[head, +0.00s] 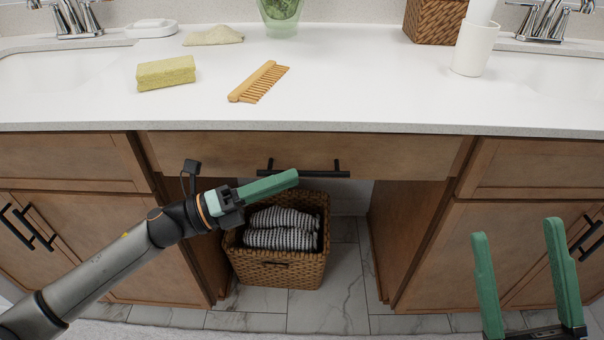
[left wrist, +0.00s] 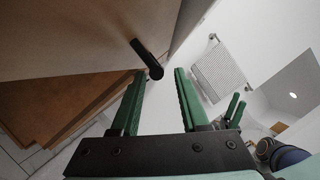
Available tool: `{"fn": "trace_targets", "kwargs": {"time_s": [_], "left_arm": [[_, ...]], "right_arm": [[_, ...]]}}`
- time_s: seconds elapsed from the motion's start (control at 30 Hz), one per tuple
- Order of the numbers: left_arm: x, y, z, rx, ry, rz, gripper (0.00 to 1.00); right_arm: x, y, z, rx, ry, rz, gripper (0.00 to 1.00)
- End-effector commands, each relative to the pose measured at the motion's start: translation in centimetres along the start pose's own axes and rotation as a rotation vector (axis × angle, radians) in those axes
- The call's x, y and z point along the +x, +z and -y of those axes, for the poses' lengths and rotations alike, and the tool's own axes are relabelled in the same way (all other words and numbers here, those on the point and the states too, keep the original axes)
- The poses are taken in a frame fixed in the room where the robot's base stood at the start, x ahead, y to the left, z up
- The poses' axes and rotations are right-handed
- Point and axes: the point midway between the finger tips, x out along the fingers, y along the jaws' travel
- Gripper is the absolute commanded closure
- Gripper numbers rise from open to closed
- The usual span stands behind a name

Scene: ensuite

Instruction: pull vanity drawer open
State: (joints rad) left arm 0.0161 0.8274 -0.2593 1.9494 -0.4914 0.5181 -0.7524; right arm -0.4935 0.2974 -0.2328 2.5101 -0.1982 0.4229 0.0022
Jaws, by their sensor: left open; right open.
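The vanity drawer (head: 400,155) is the wide wooden front under the middle of the counter, and it looks closed. Its black bar handle (head: 325,173) runs level across it; the handle's end also shows in the left wrist view (left wrist: 148,58). My left gripper (head: 296,175) has its green fingertips at the handle. In the left wrist view the open fingers (left wrist: 160,73) point at the handle, whose end lies just ahead of the gap between the tips. I cannot tell whether they touch. My right gripper (head: 516,230) is open and empty, low at the right, away from the drawer.
A wicker basket (head: 275,272) with striped towels (head: 281,238) stands below the drawer. Side cabinets (head: 75,165) flank it. On the white counter (head: 350,90) are a sponge (head: 166,73), a wooden comb (head: 259,82) and a white cup (head: 474,48). Marble floor (head: 345,265) shows underneath.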

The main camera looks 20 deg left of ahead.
Motion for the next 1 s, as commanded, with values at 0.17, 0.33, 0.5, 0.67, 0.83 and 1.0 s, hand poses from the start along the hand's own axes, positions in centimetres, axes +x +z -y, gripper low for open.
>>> {"fn": "trace_targets", "kwargs": {"time_s": [0.17,0.33,0.5,0.67,0.83,1.0], "left_arm": [[2.3,0.1,0.1,0.001,-0.002,0.001,0.55],[3.4,0.0,0.0,0.000,0.001,0.001,0.55],[3.7,0.0,0.0,-0.001,0.001,0.000,0.55],[3.7,0.0,0.0,-0.001,0.001,0.000,0.55],[3.7,0.0,0.0,-0.001,0.001,0.000,0.70],[3.7,0.0,0.0,-0.001,0.001,0.000,0.89]], "right_arm": [[0.0,0.0,0.0,0.001,0.000,0.000,0.32],[0.0,0.1,0.0,0.002,0.000,0.000,0.32],[0.0,0.1,0.0,0.002,0.000,0.001,0.32],[0.0,0.1,0.0,0.002,0.000,0.001,0.32],[0.0,0.1,0.0,0.002,0.000,0.001,0.32],[0.0,0.1,0.0,0.002,0.000,0.001,0.32]]}}
